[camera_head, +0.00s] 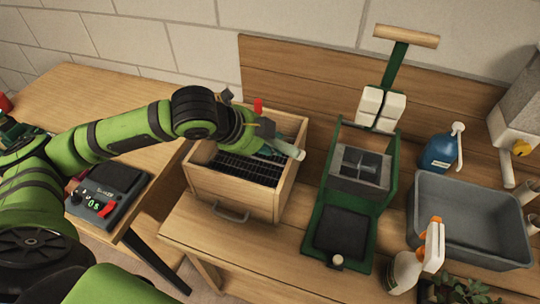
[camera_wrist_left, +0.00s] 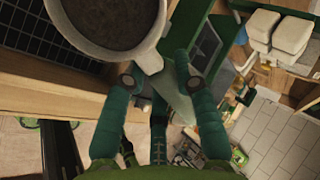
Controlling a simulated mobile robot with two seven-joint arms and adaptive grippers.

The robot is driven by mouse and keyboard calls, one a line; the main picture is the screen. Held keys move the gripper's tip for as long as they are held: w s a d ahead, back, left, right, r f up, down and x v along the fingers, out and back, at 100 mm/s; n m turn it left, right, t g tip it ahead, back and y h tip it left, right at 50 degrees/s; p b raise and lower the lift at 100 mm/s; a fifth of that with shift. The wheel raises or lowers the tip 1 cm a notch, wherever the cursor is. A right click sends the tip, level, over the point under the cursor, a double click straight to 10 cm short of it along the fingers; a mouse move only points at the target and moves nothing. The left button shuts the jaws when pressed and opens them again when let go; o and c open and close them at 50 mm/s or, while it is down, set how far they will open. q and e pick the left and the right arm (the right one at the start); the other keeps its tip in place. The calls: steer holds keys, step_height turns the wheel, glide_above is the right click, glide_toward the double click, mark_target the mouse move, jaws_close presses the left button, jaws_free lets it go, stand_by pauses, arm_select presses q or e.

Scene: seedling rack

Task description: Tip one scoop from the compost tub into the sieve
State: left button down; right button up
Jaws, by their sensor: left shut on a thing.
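My left gripper (camera_head: 270,146) is over the wooden sieve box (camera_head: 232,199), above its dark mesh. In the left wrist view the gripper (camera_wrist_left: 157,78) is shut on the scoop (camera_wrist_left: 88,48), a pale round cup with dark brown compost in it. The cup looks roughly level and sits above the mesh's edge. In the head view only a pale part of the scoop (camera_head: 291,151) shows beyond the fingers. The sieve's mesh looks bare where it shows. A grey tub (camera_head: 480,253) stands at the right; I cannot tell if it is the compost tub. My right gripper is not in view.
A green press (camera_head: 319,219) with white blocks (camera_head: 381,106) stands right of the sieve. A blue bottle (camera_head: 440,149) and a spray bottle (camera_head: 408,268) stand near the grey tub. A small scale (camera_head: 112,187) sits on the left table. A wooden backboard rises behind.

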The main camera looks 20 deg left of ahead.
arm_select(q)
steer(key=t+b, duration=0.1)
steer(key=b, duration=0.1)
steer(key=t+b, duration=0.1)
steer(key=b, duration=0.1)
steer(key=t+h+b, duration=0.1)
steer(key=b, duration=0.1)
steer(key=shift+s+a+f+n, duration=0.2)
steer(key=shift+s+a+n, duration=0.1)
steer(key=shift+a+n, duration=0.1)
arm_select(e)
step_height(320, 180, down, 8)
arm_select(q)
steer(key=r+t+p, duration=0.1)
steer(key=p, duration=0.5)
steer(key=shift+s+r+h+p, duration=0.15)
steer(key=shift+r+h+p, duration=0.15)
steer(key=shift+r+p, duration=0.1)
steer(key=t+b, duration=0.1)
steer(key=n+t+b, duration=0.1)
steer(key=shift+a+f+b, duration=0.2)
steer(key=shift+f+b, duration=0.05)
steer(key=shift+b, duration=0.15)
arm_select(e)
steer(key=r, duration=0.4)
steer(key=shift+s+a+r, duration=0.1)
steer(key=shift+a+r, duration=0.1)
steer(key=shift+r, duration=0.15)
